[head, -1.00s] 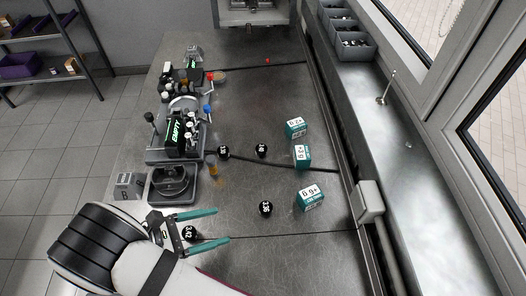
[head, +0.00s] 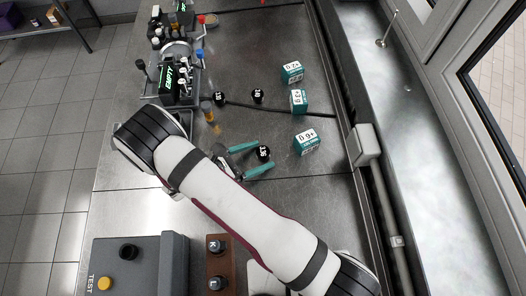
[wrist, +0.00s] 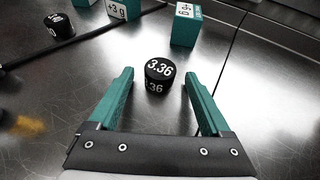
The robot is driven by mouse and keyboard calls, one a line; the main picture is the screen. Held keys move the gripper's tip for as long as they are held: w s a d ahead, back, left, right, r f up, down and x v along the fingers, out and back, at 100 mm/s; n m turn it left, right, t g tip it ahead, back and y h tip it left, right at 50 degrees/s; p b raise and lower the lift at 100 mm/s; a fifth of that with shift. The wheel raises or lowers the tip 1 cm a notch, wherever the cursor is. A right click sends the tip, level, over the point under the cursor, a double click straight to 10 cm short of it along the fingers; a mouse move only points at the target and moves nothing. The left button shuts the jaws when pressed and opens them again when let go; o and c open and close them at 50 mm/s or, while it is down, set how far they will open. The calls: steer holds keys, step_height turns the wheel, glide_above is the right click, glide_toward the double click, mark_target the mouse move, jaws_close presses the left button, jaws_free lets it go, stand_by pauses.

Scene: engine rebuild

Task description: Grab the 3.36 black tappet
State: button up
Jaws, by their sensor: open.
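The black tappet marked 3.36 (wrist: 159,70) stands upright on the metal bench, with white numbers on its top and side. In the head view the same tappet (head: 263,152) shows near the fingertips. My gripper (wrist: 158,80) is open, with one teal finger on each side. The tappet is centred ahead, at about the line of the fingertips. I see no finger touching it. In the head view my gripper (head: 258,157) reaches in from the left.
Other black tappets (head: 257,96) (head: 219,99) stand farther back. Several teal weight blocks (head: 306,141) stand to the right, one marked +6 g. An engine fixture (head: 176,80) stands at the left. A grey TEST box (head: 140,262) and a brown rack (head: 221,268) are in front.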

jaws_close()
stand_by(0.3)
steer(key=shift+r, duration=0.1)
